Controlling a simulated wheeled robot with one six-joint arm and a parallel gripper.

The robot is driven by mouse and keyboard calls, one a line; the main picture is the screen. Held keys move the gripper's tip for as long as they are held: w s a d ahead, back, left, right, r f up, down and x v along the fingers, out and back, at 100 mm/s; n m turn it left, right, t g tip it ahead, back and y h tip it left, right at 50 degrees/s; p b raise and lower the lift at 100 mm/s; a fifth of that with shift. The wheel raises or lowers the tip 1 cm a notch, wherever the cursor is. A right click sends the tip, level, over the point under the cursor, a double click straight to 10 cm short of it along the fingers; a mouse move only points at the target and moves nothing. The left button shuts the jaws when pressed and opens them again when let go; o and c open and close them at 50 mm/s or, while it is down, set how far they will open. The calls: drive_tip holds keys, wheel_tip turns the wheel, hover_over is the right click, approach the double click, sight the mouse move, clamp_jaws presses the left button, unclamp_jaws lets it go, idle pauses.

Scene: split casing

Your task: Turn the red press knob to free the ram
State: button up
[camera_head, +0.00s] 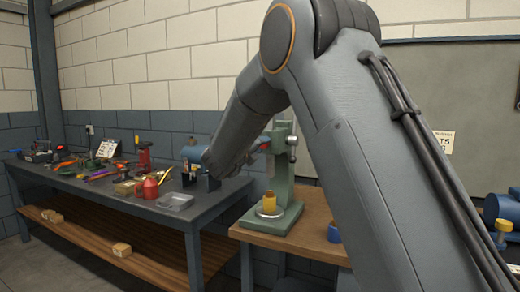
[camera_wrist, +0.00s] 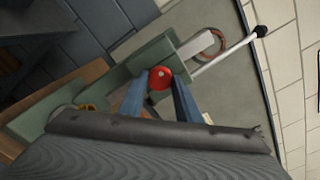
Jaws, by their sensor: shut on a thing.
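The red press knob (camera_wrist: 160,77) sits on the front of the green press (camera_wrist: 150,55) in the wrist view. My gripper (camera_wrist: 159,88) is shut on the knob, one blue-grey finger on each side of it. In the head view my arm reaches to the green press (camera_head: 283,165), and only a bit of the red knob (camera_head: 265,146) shows beside my gripper (camera_head: 258,150). A yellow cylinder (camera_head: 269,201) stands upright on the round plate of the press base. The ram (camera_wrist: 193,45) shows as a pale bar at the press head in the wrist view.
The press stands on a wooden bench (camera_head: 312,228) with a blue ring (camera_head: 334,233) at its front. A lever with a black ball (camera_wrist: 261,31) sticks out from the press.

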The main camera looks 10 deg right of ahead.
drive_tip(key=shift+n+p, duration=0.65)
drive_tip(key=shift+n, duration=3.55)
drive_tip(key=o, duration=1.1)
drive_tip(key=shift+c, duration=0.2)
drive_tip(key=b+v, duration=0.1)
drive_tip(key=v, duration=0.6)
drive_tip(key=shift+s+a+b, duration=0.25)
drive_tip(key=shift+s+b, duration=0.05)
drive_tip(key=shift+b, duration=0.1)
